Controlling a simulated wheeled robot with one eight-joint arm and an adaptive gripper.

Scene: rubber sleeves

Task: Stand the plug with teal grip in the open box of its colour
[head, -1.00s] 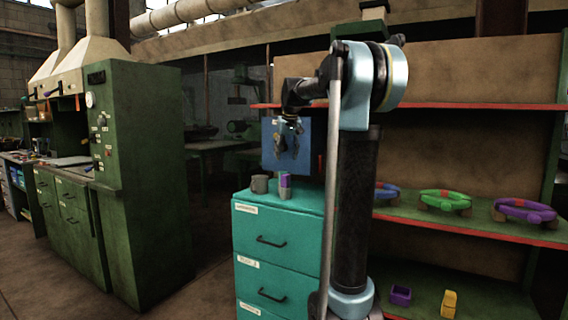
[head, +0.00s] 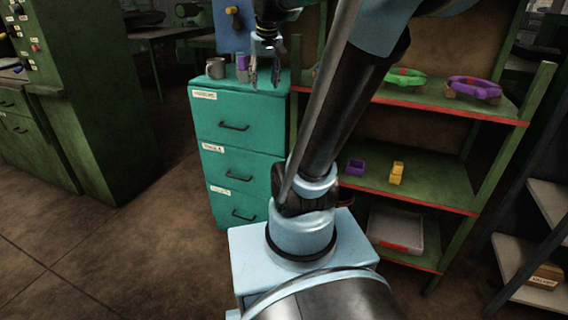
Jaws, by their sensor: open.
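I cannot make out a plug with a teal grip in the head view. A small upright piece with a purple upper part and a grey lower part (head: 242,68) stands on top of the teal cabinet (head: 236,105). My gripper (head: 263,82) hangs with its fingers pointing down, just right of this piece in the picture; it looks apart and empty. A small open purple box (head: 355,167) and a yellow block-like piece (head: 397,173) sit on the middle shelf. I see no open teal box.
A grey mug (head: 215,68) stands left on the cabinet top. The green shelf rack (head: 442,188) holds a green ring (head: 405,79) and a purple ring (head: 474,89) above, and a grey tray (head: 396,232) below. A green machine (head: 85,80) stands left; floor between is clear.

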